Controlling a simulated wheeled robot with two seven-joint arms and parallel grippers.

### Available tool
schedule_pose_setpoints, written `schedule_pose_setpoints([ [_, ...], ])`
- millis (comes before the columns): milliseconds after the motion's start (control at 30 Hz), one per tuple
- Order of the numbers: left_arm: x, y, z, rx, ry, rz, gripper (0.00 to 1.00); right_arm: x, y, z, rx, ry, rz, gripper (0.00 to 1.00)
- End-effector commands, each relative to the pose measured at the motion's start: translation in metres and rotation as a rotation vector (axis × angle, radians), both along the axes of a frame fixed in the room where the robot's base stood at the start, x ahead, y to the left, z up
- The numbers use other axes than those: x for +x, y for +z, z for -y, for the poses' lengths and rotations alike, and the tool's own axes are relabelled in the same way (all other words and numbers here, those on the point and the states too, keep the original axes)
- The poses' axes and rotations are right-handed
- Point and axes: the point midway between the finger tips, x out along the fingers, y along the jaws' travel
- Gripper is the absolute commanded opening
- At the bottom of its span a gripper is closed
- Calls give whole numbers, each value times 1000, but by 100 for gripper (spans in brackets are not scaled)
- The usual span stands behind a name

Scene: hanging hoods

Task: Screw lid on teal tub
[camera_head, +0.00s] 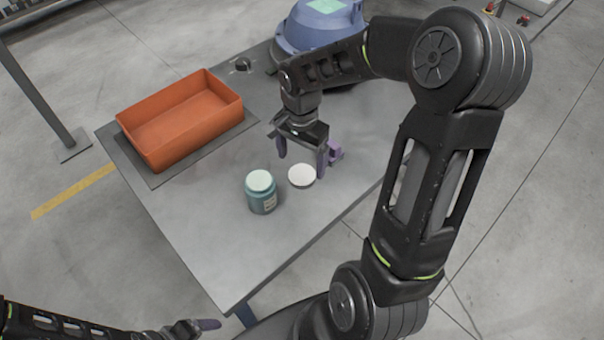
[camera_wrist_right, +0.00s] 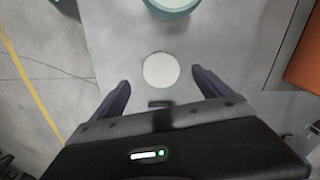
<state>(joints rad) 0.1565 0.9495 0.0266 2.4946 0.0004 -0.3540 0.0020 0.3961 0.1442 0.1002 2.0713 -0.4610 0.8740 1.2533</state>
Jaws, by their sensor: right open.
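The teal tub (camera_head: 262,198) stands upright on the grey table, with a pale round top and a small label on its side. It is partly cut off at the top of the right wrist view (camera_wrist_right: 172,6). A white round lid (camera_head: 302,176) lies flat on the table just right of the tub, apart from it. In the right wrist view the lid (camera_wrist_right: 160,71) sits between and beyond the fingertips. My right gripper (camera_head: 302,158) is open and empty, pointing down above the lid's far side. My left gripper (camera_head: 207,324) is low at the bottom edge; its jaw opening is unclear.
An orange open bin (camera_head: 180,142) stands on a dark mat at the table's left. A blue rounded machine (camera_head: 318,24) is at the back. The table's front (camera_head: 235,255) is clear.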

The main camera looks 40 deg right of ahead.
Motion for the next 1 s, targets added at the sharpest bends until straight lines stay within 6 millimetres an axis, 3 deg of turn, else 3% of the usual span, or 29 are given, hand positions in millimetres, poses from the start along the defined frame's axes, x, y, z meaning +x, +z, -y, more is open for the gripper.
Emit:
schedule_pose_setpoints([
  [167, 0, 2, 0, 0, 0, 0, 86, 0, -4, 0, 0, 0, -3, 88],
  [533, -2, 11, -1, 3, 2, -4, 86, 1, -49, 2, 2, 1, -4, 88],
  [1000, -2, 11, -1, 3, 1, -5, 86, 2, -52, 2, 1, 1, 0, 88],
])
